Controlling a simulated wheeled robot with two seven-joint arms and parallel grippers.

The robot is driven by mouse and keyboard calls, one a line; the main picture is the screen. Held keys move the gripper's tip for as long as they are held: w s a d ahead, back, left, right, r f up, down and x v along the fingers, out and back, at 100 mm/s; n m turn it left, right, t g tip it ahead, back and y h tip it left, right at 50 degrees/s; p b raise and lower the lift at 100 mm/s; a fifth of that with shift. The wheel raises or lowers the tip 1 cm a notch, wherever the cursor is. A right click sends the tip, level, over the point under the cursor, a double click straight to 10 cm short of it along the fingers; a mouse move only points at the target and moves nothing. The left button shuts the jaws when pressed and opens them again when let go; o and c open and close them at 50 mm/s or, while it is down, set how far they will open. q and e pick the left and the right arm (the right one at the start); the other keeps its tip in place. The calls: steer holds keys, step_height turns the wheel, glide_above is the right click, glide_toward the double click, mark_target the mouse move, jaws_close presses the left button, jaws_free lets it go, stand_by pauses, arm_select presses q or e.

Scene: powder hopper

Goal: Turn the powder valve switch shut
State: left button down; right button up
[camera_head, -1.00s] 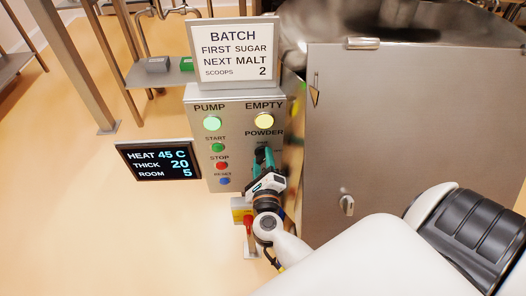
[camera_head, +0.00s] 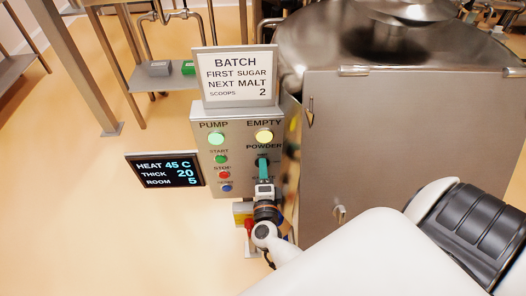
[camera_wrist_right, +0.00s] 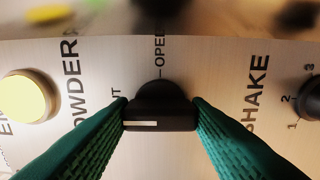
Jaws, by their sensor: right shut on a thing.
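The powder valve switch is a black knob (camera_wrist_right: 160,118) with a white line, on the grey control panel (camera_head: 207,148) under the POWDER label. In the right wrist view its grip bar lies crosswise, and the white line points left. OPEN is printed above the knob, and a part-hidden label ending in UT is at its upper left. My right gripper (camera_wrist_right: 162,115) is shut on the knob, with a green finger touching each end of the bar. In the head view the right gripper (camera_head: 263,168) hides most of the knob. My left gripper is not in view.
The panel carries a lit pump lamp (camera_head: 216,139), a lit yellow EMPTY lamp (camera_head: 264,136) and several buttons. A BATCH sign (camera_head: 236,78) stands above it, and a dark display (camera_head: 165,170) is at left. A large steel hopper (camera_head: 400,140) stands at right.

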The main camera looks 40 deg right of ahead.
stand_by(0.4)
steer(key=o, duration=1)
steer(key=b+v, duration=0.3)
steer(key=v, duration=0.9)
steer(key=shift+f, duration=0.1)
